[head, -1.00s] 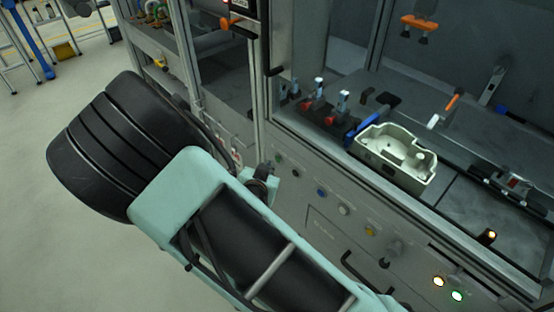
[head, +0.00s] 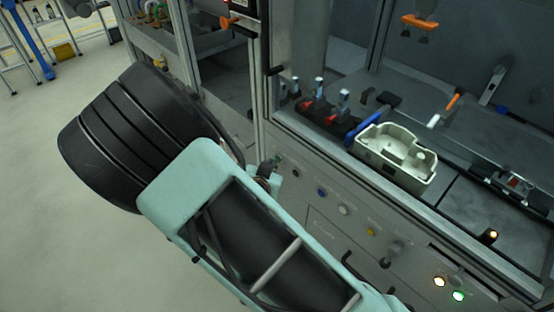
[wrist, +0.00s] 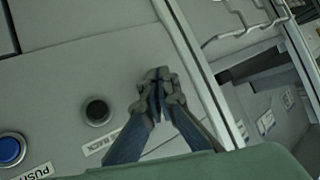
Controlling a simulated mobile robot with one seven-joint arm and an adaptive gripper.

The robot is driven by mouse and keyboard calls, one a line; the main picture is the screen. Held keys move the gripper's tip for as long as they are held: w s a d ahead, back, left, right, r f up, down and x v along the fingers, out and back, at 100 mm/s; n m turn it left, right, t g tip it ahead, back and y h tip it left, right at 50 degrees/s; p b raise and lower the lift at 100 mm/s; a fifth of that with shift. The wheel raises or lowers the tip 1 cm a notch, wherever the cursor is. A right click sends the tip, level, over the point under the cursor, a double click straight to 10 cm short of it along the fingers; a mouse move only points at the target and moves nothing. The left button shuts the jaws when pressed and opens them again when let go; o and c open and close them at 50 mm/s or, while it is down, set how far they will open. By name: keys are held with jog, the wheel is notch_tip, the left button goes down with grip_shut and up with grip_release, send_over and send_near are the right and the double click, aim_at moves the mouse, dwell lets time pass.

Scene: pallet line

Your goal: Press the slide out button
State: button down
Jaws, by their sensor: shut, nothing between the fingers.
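The front panel (head: 330,225) below the work cell carries a row of buttons. My gripper (wrist: 157,85) is shut and empty, with its fingertips over or close to the panel. In the wrist view a black button (wrist: 97,111) lies just left of the fingertips, apart from them; its partly hidden label (wrist: 103,143) seems to end in "BACK". A blue button (wrist: 11,150) is at the left edge, beside a label starting "PUSH". I cannot read any label as "slide out"; that button may be hidden behind the fingers.
A white (head: 344,209) and a yellow button (head: 370,231) sit farther right on the panel, with lit lamps (head: 439,281) beyond. A black handle (head: 360,268) sticks out below. A pale casing (head: 397,165) stands on the bench above.

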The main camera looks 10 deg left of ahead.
jog(key=shift+w+d, duration=0.3)
dwell(0.6)
jog(key=shift+s+a, duration=0.55)
jog(key=shift+s, duration=0.05)
jog(key=shift+s+a, duration=0.1)
jog(key=shift+s+a+p, duration=0.95)
jog(key=shift+s+a, duration=0.65)
jog(key=shift+s, duration=0.2)
